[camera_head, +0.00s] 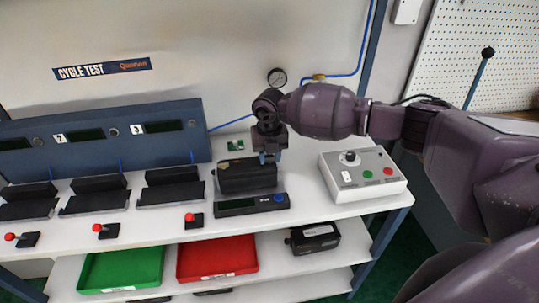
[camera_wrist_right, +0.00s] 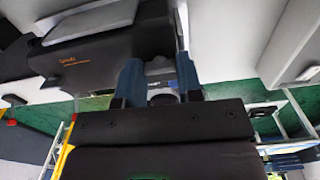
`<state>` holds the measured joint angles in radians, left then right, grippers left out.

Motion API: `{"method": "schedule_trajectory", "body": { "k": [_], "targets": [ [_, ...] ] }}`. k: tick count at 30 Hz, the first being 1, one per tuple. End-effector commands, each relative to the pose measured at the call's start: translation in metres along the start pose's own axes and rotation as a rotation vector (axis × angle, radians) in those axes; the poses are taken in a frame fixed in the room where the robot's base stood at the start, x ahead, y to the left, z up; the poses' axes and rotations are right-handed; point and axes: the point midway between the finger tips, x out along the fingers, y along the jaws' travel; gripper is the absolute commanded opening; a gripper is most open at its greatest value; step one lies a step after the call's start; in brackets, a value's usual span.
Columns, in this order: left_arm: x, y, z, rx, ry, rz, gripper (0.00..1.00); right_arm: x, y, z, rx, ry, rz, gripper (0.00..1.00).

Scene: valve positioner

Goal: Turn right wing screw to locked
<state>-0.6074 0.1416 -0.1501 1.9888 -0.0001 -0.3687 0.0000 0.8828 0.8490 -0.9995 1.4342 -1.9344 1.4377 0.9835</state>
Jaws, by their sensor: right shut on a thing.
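A black box-shaped positioner (camera_head: 247,175) sits on the white bench behind a small dark unit (camera_head: 240,205) with a display and blue button. My right gripper (camera_head: 268,157) reaches down from above onto the box's right end. In the right wrist view its two blue fingers (camera_wrist_right: 160,75) are close together, shut on a small part between them at the positioner. The right wing screw itself is mostly hidden by the fingers, and I cannot read its angle. A black housing with orange lettering (camera_wrist_right: 85,58) fills the upper left there. My left gripper is not in view.
A white control box (camera_head: 362,175) with a knob and green and red buttons stands to the right. Several black cradles (camera_head: 170,190) and red-knobbed levers (camera_head: 193,219) are to the left. Green (camera_head: 120,270) and red (camera_head: 217,258) trays and another black device (camera_head: 314,238) sit below.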

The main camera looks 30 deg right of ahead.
Motion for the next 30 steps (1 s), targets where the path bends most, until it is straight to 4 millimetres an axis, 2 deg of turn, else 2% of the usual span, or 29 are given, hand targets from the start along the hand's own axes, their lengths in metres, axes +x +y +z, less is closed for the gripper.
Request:
{"method": "schedule_trajectory", "body": {
  "k": [3, 4, 9, 20, 23, 30],
  "targets": [
    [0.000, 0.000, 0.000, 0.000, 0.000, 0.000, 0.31, 0.000, 0.000, 0.000, 0.001, 0.000, 0.000, 0.10],
    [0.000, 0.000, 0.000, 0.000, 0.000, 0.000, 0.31, 0.000, 0.000, 0.000, 0.000, 0.000, 0.000, 0.35],
    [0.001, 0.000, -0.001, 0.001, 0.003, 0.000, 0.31, 0.000, 0.000, 0.000, 0.000, 0.000, 0.000, 0.60],
    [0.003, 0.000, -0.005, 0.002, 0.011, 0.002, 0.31, -0.005, 0.000, 0.001, -0.001, -0.001, 0.000, 0.60],
    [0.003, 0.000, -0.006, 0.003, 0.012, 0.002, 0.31, -0.015, 0.000, 0.001, -0.002, -0.002, 0.000, 0.60],
    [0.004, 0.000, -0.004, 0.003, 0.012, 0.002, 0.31, -0.059, 0.000, 0.001, -0.001, -0.003, 0.000, 0.60]
  ]
}}
